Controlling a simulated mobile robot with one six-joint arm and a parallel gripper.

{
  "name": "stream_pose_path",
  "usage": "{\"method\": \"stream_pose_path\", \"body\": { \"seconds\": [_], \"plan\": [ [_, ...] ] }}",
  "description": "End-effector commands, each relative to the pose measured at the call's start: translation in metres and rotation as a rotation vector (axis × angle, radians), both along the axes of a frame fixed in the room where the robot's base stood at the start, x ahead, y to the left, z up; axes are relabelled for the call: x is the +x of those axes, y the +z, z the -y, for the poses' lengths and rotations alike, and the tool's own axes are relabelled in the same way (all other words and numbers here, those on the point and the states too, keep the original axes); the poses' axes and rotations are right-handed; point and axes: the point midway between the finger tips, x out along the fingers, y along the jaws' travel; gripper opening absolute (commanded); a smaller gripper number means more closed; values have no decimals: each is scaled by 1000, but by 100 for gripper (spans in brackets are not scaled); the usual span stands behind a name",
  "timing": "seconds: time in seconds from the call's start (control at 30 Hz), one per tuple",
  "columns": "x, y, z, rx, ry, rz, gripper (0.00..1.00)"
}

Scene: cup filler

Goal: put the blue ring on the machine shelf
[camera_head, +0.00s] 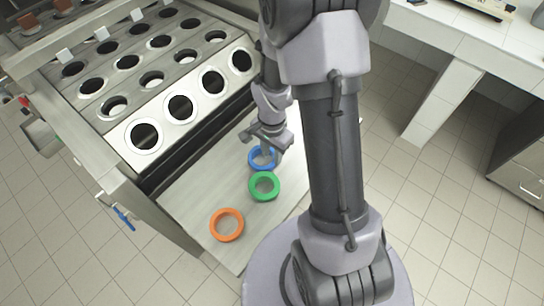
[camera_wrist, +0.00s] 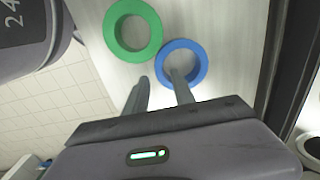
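The blue ring (camera_head: 254,165) lies flat on the pale shelf (camera_head: 190,200) along the front of the machine, below my gripper (camera_head: 268,148). In the wrist view the blue ring (camera_wrist: 202,62) is just beyond the fingertips. My gripper (camera_wrist: 159,76) is open, its two fingers apart. The right fingertip overlaps the ring's opening and the left one is outside the ring on its left. The ring's near left wall shows between them. I cannot tell whether either finger touches it. Part of the ring is hidden by the fingers.
A green ring (camera_head: 264,199) lies close beside the blue one, also in the wrist view (camera_wrist: 112,35). An orange ring (camera_head: 214,232) lies nearer the shelf's front left. The machine's panel (camera_head: 160,112) has rows of round holes. A white counter (camera_head: 455,35) stands at right.

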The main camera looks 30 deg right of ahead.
Motion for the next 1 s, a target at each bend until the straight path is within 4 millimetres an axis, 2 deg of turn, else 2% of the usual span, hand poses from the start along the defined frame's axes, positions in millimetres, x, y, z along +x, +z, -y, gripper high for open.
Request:
{"method": "stream_pose_path", "body": {
  "seconds": [0.03,0.1,0.2,0.37,0.4,0.47,0.53,0.6,0.7,0.73,0.8,0.9,1.0],
  "plan": [
    [1,23,0,-1,-1,4,30],
    [1,42,0,-1,0,4,30],
    [1,64,0,-1,0,4,30],
    [0,82,-1,0,4,5,30],
    [1,91,-3,-2,20,17,30],
    [2,116,-12,-6,70,55,30],
    [-3,161,-31,-13,174,129,30],
    [-18,209,-57,-19,307,219,30],
    [-52,263,-92,-29,503,349,30],
    [-63,275,-101,-33,559,384,30],
    [-87,295,-119,-41,670,459,30],
    [-111,309,-134,-50,778,528,30],
    [-120,313,-139,-55,820,554,30]
  ]
}}
